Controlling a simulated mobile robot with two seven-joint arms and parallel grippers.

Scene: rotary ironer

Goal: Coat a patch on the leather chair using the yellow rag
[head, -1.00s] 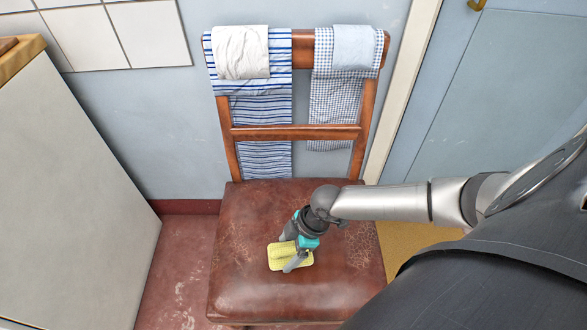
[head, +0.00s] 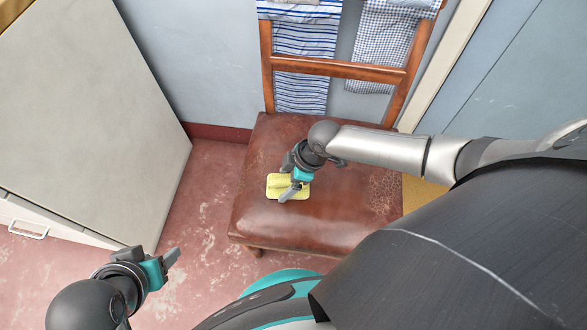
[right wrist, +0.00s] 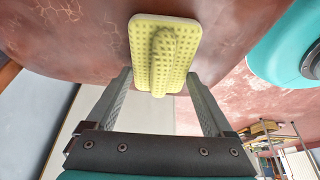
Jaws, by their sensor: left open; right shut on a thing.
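The yellow rag (head: 274,182) is a small flat pad with a raised ridge, lying on the seat of the brown leather chair (head: 340,215), left of the seat's middle. My right gripper (head: 291,191) is shut on the rag. In the right wrist view the rag (right wrist: 177,45) lies against the leather, with its ridge between my fingertips. Pale cracked leather shows at the seat's right side (head: 385,195). The leather under the rag is hidden. My left gripper (head: 172,260) is open and empty above the floor at the lower left.
A pale cabinet (head: 90,110) stands on the left, with a handle (head: 28,229) low on its front. A striped towel (head: 303,60) and a checked towel (head: 382,50) hang over the chair's back. Red floor (head: 200,210) lies clear between cabinet and chair.

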